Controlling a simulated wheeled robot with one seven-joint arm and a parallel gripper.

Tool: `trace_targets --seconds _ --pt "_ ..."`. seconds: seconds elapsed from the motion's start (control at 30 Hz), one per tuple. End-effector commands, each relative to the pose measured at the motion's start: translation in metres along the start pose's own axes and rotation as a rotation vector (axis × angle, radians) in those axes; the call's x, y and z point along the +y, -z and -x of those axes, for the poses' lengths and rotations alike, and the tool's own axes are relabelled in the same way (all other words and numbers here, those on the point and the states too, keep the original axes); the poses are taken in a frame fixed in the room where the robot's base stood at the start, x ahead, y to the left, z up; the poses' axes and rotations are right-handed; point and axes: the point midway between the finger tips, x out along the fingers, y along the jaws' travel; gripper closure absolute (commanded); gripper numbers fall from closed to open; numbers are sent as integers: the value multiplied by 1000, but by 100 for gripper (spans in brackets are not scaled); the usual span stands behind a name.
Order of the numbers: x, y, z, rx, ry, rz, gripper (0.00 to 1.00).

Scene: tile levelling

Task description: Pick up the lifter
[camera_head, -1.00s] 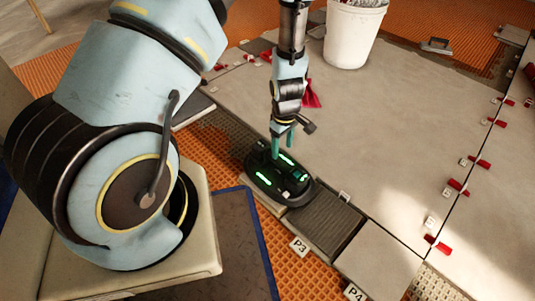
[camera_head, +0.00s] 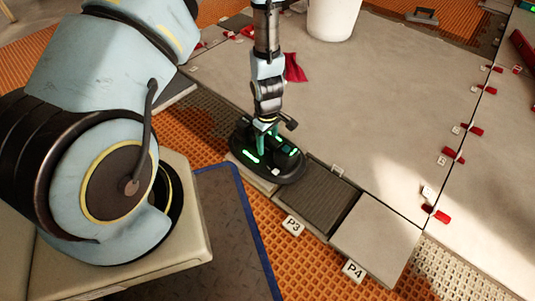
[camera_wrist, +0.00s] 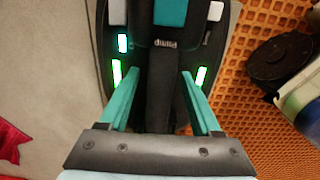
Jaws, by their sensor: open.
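The lifter (camera_head: 282,165) is a black oval device with green lit strips. It sits on a pale tile at the edge of the tiled area in the head view. In the wrist view the lifter (camera_wrist: 165,45) shows a dark handle with the word "Pump" on it. My gripper (camera_head: 264,130) points down over the lifter, its teal fingers low at the handle. In the wrist view my gripper (camera_wrist: 159,88) has its fingers apart, one on each side of the handle. I cannot tell whether the fingers touch it.
A dark ribbed tile (camera_head: 318,195) and a grey tile (camera_head: 376,238) lie to the right of the lifter, by tags P3 (camera_head: 293,226) and P4 (camera_head: 353,270). A white bucket (camera_head: 332,18), red cloth (camera_head: 295,68) and red wedges stand farther back. Orange matting (camera_head: 190,130) borders the tiles.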

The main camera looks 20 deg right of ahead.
Motion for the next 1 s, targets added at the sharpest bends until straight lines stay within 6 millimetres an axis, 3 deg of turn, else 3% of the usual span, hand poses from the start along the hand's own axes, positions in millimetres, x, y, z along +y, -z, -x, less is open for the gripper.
trace_targets --seconds 0.7,1.0 --pt "1 0 -6 0 -1 0 36" --pt "1 0 -6 0 -2 0 70"
